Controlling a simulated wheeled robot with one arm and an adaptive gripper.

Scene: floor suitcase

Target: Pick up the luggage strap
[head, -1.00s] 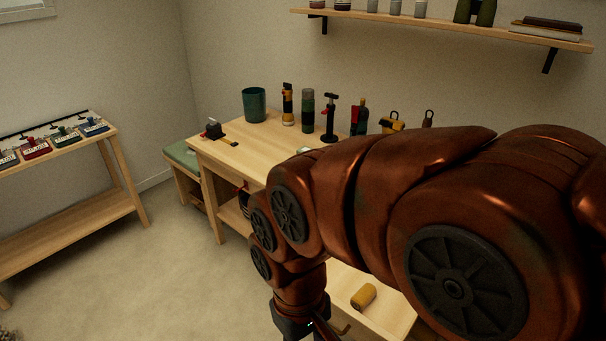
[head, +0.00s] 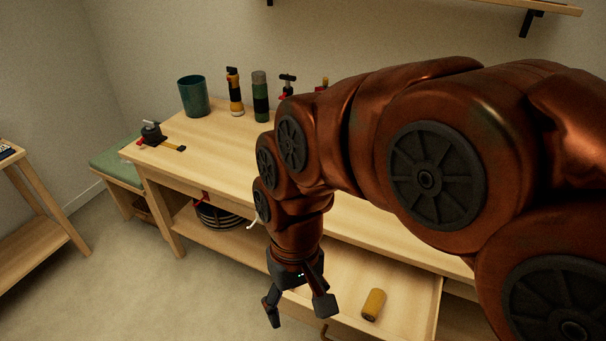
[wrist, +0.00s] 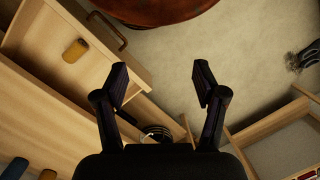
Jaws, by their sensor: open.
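I cannot tell for sure which thing is the luggage strap. A yellow rolled piece (head: 373,304) lies in the open drawer (head: 410,303); it also shows in the wrist view (wrist: 75,50). A dark coil with light bands (head: 215,215) sits on the lower shelf under the table, partly seen in the wrist view (wrist: 157,133). A small dark item with a yellow strip (head: 168,142) lies at the table's left end. My gripper (head: 298,313) is open and empty, pointing down left of the yellow roll; its spread fingers show in the wrist view (wrist: 160,80).
A wooden table (head: 225,150) holds a green cup (head: 193,96) and several upright bottles and tools. A bench with a green top (head: 115,165) stands left. Another wooden stand (head: 45,245) is at far left. Floor between is clear. My arm hides the table's right part.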

